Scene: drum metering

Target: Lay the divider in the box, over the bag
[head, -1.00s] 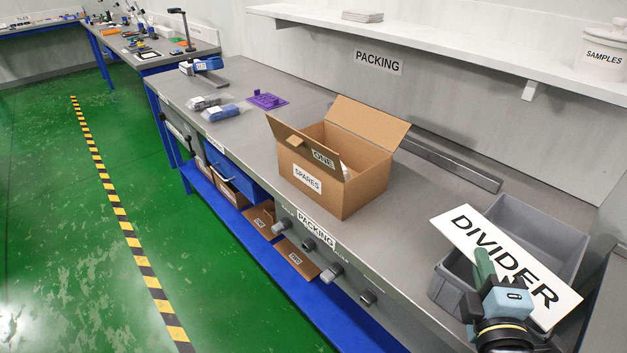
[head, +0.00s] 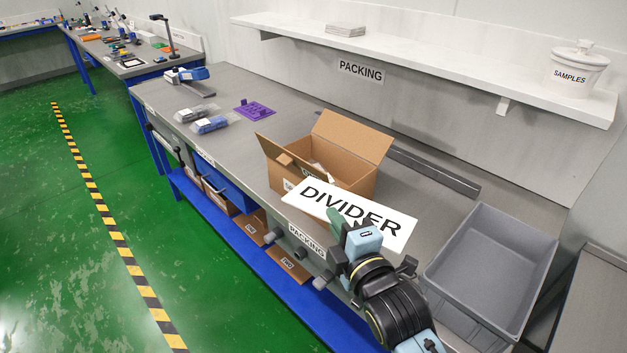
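The divider (head: 318,197) is a flat white card marked DIVIDER. My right gripper (head: 343,222) is shut on its near edge and holds it tilted, in front of and above the near right part of the box. The cardboard box (head: 352,183) marked SPARES stands open on the packing bench, with flaps raised at the back and front left. Its front is partly hidden by the divider. Something pale, perhaps the bag (head: 318,168), shows inside, mostly hidden. My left gripper is not in view.
A grey bin (head: 487,265) stands empty at the bench's right end. A grey rail (head: 432,172) lies behind the box. Bagged items (head: 209,124) and a purple part (head: 255,110) lie to the left. A shelf (head: 420,55) runs above.

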